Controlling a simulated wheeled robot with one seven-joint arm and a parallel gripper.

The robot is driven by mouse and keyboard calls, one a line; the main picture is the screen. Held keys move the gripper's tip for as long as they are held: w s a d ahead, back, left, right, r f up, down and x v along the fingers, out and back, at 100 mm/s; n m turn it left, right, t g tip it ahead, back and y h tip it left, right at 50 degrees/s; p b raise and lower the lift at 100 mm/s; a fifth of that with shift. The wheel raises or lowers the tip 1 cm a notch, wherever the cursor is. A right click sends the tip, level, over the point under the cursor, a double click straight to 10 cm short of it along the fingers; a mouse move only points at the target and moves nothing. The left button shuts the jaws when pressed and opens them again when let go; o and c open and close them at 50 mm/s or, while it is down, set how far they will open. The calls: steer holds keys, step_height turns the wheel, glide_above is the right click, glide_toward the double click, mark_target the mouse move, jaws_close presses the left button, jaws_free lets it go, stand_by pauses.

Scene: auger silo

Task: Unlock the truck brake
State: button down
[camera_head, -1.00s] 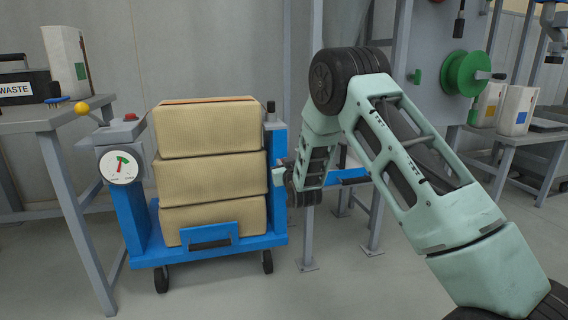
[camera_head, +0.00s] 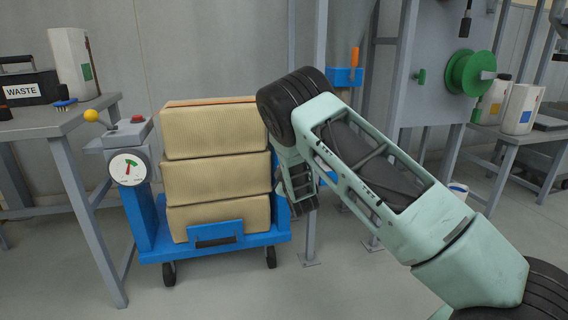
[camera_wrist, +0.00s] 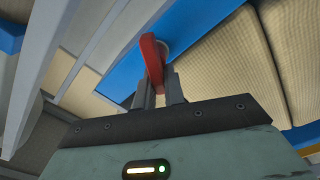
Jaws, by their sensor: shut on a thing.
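The truck (camera_head: 217,247) is a blue cart on dark wheels, loaded with three stacked tan blocks (camera_head: 217,180). In the wrist view, a red lever (camera_wrist: 152,58) stands out from a blue part of the truck (camera_wrist: 205,32). My gripper (camera_wrist: 159,84) is shut on the red lever, with one grey finger on each side of its lower end. In the head view my arm covers the truck's right side, so the lever and my fingertips are hidden there.
A grey table (camera_head: 62,125) stands at the left, close to a yellow-knobbed lever (camera_head: 91,115) and a dial gauge (camera_head: 128,168). A grey post (camera_head: 312,235) stands just right of the truck. An orange handle (camera_head: 355,60) shows behind my arm. Floor in front is clear.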

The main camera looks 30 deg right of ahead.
steer(key=n, duration=0.1)
steer(key=f+n+p, duration=0.1)
steer(key=shift+s+d+n, duration=0.2)
steer(key=shift+n, duration=0.1)
steer(key=shift+d+f+n+p, duration=0.1)
steer(key=shift+n+p, duration=0.15)
steer(key=shift+n, duration=0.5)
steer(key=shift+d+f+n+p, duration=0.1)
steer(key=shift+n+p, duration=0.15)
steer(key=shift+n, duration=0.5)
steer(key=c, duration=1.5)
jaws_free()
steer(key=shift+w+a+r, duration=0.1)
steer(key=shift+a+n, duration=0.1)
steer(key=shift+n, duration=0.2)
steer(key=shift+s+a+r, duration=0.1)
steer(key=shift+s+a, duration=0.05)
steer(key=shift+s, duration=0.15)
steer(key=p+v, duration=0.5)
steer(key=v, duration=1.1)
steer(key=shift+s, duration=0.35)
